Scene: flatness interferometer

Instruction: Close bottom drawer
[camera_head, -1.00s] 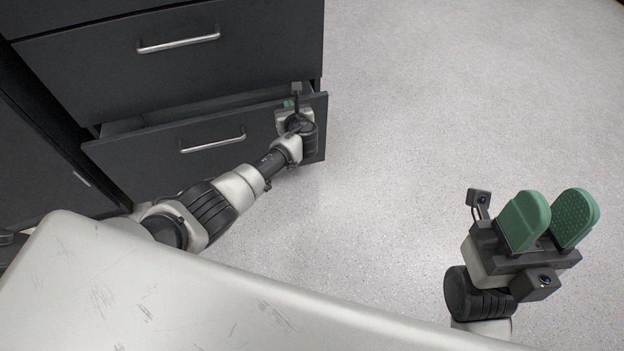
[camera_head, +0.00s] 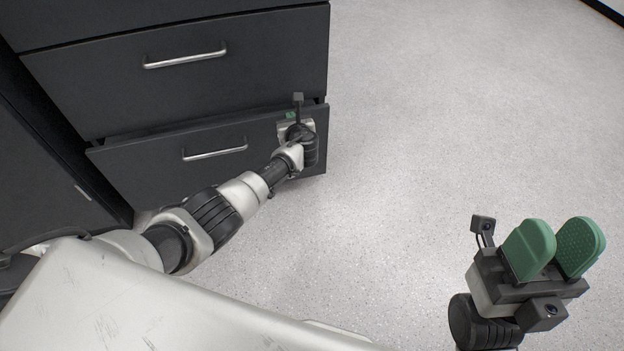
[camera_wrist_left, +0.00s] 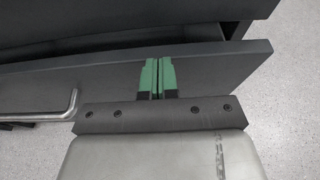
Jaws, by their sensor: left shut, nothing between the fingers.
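The bottom drawer (camera_head: 135,170) is dark grey with a silver bar handle (camera_head: 215,153). It stands slightly open, with a narrow gap along its top edge. My left gripper (camera_head: 290,116) is at the right end of the drawer front, right of the handle. In the left wrist view its green fingers (camera_wrist_left: 158,75) are shut with nothing between them, against the drawer front (camera_wrist_left: 215,72) close to its top edge. The handle end shows at the left (camera_wrist_left: 68,104). My right gripper (camera_head: 555,250) is open and empty, above the floor at the right.
The closed drawer (camera_head: 260,75) above has its own silver handle (camera_head: 185,59). A dark cabinet (camera_head: 45,185) stands at the left. The pale speckled floor (camera_head: 430,130) is clear to the right of the drawers.

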